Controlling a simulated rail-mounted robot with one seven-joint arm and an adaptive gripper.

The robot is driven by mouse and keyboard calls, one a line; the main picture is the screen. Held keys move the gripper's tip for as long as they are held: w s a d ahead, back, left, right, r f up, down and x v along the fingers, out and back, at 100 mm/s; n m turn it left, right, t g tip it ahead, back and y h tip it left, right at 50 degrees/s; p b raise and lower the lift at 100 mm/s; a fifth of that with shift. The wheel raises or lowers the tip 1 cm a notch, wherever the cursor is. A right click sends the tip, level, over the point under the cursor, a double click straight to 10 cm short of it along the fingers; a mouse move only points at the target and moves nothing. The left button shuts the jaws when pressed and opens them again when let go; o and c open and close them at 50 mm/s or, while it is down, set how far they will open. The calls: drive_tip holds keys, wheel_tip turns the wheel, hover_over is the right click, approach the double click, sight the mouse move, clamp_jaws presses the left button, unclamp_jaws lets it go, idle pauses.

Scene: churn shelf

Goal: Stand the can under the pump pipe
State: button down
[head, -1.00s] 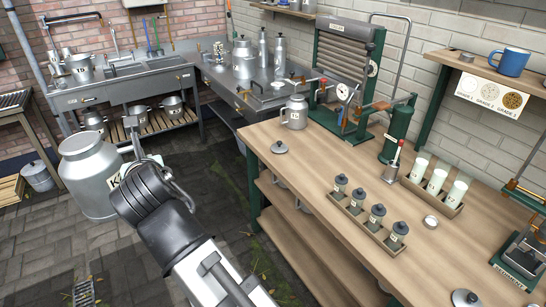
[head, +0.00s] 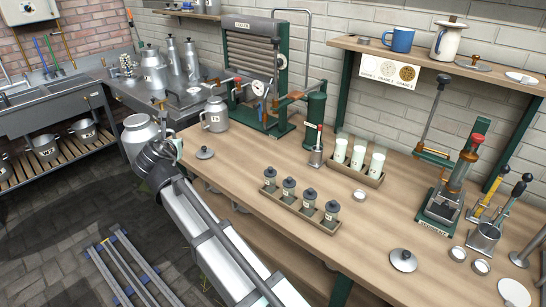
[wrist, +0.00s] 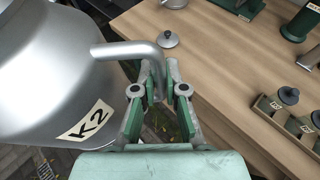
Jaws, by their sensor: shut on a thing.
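A large grey metal can labelled K2 (wrist: 60,80) fills the left of the wrist view. In the head view the can (head: 138,133) shows by the bench's left end, partly hidden by my arm. My gripper (wrist: 157,85) is shut on the can's bent grey handle (wrist: 130,50). It also shows in the head view (head: 172,150), beside the can. A green upright cylinder (head: 316,118), perhaps the pump, stands on the bench right of the ribbed cooler (head: 254,70). A grey pipe (head: 309,45) arches behind the cooler. I cannot tell which pipe is the pump pipe.
The wooden bench (head: 240,160) carries a small can (head: 214,115), a loose lid (head: 204,153), a rack of small dark-capped jars (head: 300,208) and a tray of white tubes (head: 358,178). The metal counter (head: 125,88) is behind. Dark floor lies left of my arm.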

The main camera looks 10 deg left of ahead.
drive_tip(key=w+d+f+m+h, duration=0.2)
drive_tip(key=w+d+f, duration=0.4)
drive_tip(key=w+d, duration=0.4)
drive_tip(key=w+d+f+m+h+b, duration=0.1)
drive_tip(key=w+d+f+m+h, duration=0.2)
drive_tip(key=w+d+f, duration=0.3)
drive_tip(key=w+d+f+m+h, duration=0.2)
drive_tip(key=w+d+f, duration=0.4)
drive_tip(key=w+d, duration=0.8)
drive_tip(key=shift+w+m+g+h+b, duration=0.3)
drive_tip(key=shift+w+h+b, duration=0.05)
drive_tip(key=shift+w+h, duration=0.5)
drive_tip(key=shift+s+d+r, duration=0.1)
drive_tip(key=shift+d+r, duration=0.05)
drive_tip(key=shift+d, duration=0.05)
drive_tip(key=s+d+r+m+g+h+b, duration=0.1)
drive_tip(key=d+r+m+h+b, duration=0.1)
drive_tip(key=d+r, duration=0.15)
drive_tip(key=shift+d+f+p, duration=0.2)
drive_tip(key=shift+f+p, duration=0.25)
drive_tip(key=shift+f, duration=2.15)
drive_tip(key=c, duration=1.2)
unclamp_jaws()
drive_tip(key=shift+f, duration=0.15)
